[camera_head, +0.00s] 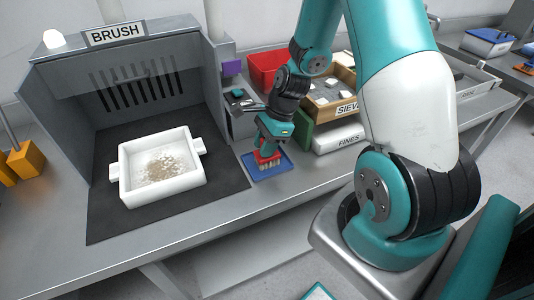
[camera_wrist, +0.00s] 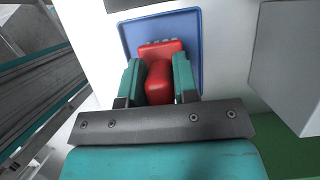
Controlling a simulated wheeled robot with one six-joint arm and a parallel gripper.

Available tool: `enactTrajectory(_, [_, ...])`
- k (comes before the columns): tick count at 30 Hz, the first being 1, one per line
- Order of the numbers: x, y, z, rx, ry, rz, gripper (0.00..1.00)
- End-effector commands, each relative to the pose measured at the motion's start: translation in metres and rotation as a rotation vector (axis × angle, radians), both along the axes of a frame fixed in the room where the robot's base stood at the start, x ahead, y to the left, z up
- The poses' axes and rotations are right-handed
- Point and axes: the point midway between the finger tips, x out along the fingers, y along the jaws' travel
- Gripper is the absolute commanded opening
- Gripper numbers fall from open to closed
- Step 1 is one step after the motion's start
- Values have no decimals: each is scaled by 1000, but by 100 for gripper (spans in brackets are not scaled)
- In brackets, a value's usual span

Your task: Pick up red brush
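The red brush (camera_head: 267,157) is at the blue mat (camera_head: 251,172), upright with its pale bristles down. In the wrist view the brush (camera_wrist: 159,80) shows its red handle between the two teal fingers of my gripper (camera_wrist: 158,82), with the mat (camera_wrist: 131,36) behind it. The fingers lie against both sides of the handle with no clear gap. In the head view my gripper (camera_head: 270,143) reaches down over the brush and hides its upper part. I cannot tell whether the bristles touch the mat.
A white tray (camera_head: 129,182) with brownish debris stands on a dark mat in the grey BRUSH booth (camera_head: 45,100) to the left. A SIEVE box (camera_head: 341,111), a red bin (camera_head: 262,66) and a white FINES container (camera_head: 338,139) stand behind and right of my gripper.

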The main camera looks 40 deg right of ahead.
Motion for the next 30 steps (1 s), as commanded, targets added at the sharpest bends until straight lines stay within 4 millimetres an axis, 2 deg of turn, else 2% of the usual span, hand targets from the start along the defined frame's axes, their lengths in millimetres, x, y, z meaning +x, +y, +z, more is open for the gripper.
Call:
enactTrajectory(1, [0,0,0,0,0,0,16])
enactTrajectory(3, [0,0,0,0,0,0,0])
enactTrajectory(12, [0,0,1,0,0,0,0])
enactTrajectory(17, [1,0,11,0,-3,0,0])
enactTrajectory(22, [2,-1,43,-2,-7,0,0])
enactTrajectory(30, [1,-1,127,-3,-8,1,0])
